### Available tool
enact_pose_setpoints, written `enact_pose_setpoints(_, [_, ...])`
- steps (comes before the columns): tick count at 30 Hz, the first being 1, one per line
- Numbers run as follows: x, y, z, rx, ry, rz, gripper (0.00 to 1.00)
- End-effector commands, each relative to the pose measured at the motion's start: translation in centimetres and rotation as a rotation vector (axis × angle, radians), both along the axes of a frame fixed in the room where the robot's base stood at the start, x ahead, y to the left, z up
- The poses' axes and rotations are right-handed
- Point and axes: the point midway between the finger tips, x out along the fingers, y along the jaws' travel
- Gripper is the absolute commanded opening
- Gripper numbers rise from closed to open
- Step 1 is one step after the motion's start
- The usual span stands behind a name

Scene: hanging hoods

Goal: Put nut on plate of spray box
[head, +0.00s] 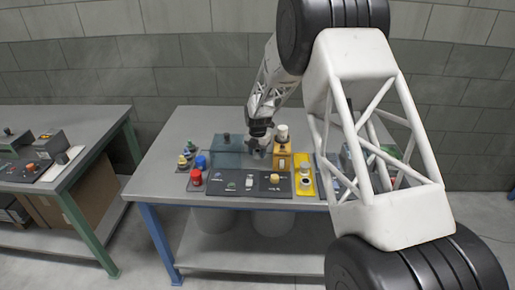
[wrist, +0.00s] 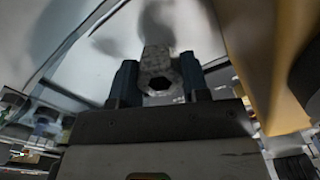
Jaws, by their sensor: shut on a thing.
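My gripper (wrist: 160,82) is shut on a grey metal nut (wrist: 158,62), with one dark finger on each side of it. The nut's hexagonal hole faces the wrist camera. In the head view my gripper (head: 260,147) is over the back middle of the table, between a translucent blue-grey box (head: 226,155) on its left and an orange box (head: 283,158) on its right. The blue-grey box may be the spray box. In the wrist view a pale surface with dark shadows lies beyond the nut. I cannot make out the plate.
A dark control panel (head: 250,185) lies along the table's front. Red (head: 196,177) and blue (head: 201,162) knobs or caps stand at its left. A yellow tray (head: 304,184) is to its right. My arm hides much of the table's right side. The table's left end (head: 155,175) is clear.

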Motion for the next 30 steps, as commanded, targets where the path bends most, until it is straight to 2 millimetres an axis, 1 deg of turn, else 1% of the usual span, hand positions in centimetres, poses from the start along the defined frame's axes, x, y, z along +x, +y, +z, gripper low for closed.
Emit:
enact_pose_setpoints(3, [0.0,0.0,-0.6,0.0,0.0,0.0,0.13])
enact_pose_setpoints(8, [0.0,0.0,-1.0,0.001,-0.001,0.0,0.13])
enact_pose_setpoints(30, [0.0,0.0,-1.3,0.001,-0.001,0.0,0.13])
